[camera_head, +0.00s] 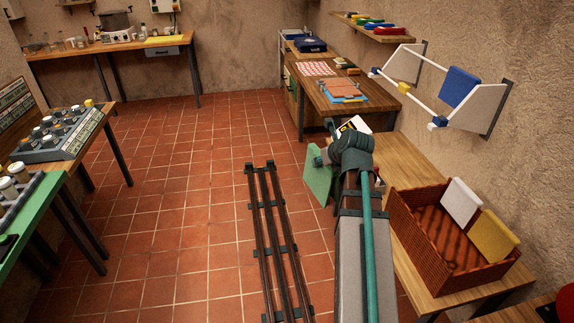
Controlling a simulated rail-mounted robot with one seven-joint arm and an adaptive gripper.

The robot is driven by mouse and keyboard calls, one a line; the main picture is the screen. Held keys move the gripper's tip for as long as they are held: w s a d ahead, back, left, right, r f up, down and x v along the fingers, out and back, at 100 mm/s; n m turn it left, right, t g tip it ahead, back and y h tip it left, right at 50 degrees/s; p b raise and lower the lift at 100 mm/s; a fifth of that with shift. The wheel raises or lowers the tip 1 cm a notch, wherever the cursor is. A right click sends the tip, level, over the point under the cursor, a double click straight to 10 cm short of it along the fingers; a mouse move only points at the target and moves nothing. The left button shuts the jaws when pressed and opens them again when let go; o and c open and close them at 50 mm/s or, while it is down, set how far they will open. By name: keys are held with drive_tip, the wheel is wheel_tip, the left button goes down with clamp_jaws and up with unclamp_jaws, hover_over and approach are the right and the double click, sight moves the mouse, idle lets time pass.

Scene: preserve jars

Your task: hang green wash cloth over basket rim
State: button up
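The green wash cloth (317,177) hangs in the air left of the table with the basket. My gripper (322,157) is at its upper right edge and appears shut on it; the fingertips are small and partly hidden. The brown woven basket (412,230) stands on the wooden table at the right, well apart from the cloth. A white cloth (461,201) and a yellow cloth (493,236) hang over its right rim. The front and left rim stretches are bare.
A white wall rack (485,108) with a blue cloth (460,87) sticks out above the basket table (396,160). My arm crosses beside the basket's left side. A floor rail (262,215) runs left of my arm. The tiled floor farther left is open.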

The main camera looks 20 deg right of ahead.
drive_tip(key=s+d+f, duration=0.1)
drive_tip(key=s+d, duration=0.2)
drive_tip(key=d, duration=0.8)
drive_tip(key=s+d+f+m+h+p, duration=0.1)
drive_tip(key=s+d, duration=0.3)
drive_tip(key=d, duration=0.7)
drive_tip(key=s+d+f+m+p, duration=0.1)
drive_tip(key=s+d, duration=0.3)
drive_tip(key=d, duration=0.7)
drive_tip(key=shift+d+f+h, duration=0.15)
drive_tip(key=shift+f+h, duration=0.25)
drive_tip(key=shift+f, duration=0.25)
drive_tip(key=shift+r+p, duration=0.1)
drive_tip(key=shift+p, duration=0.35)
wheel_tip(320, 180, down, 6)
drive_tip(key=b, duration=0.1)
drive_tip(key=shift+b, duration=0.4)
drive_tip(key=shift+f, duration=2.7)
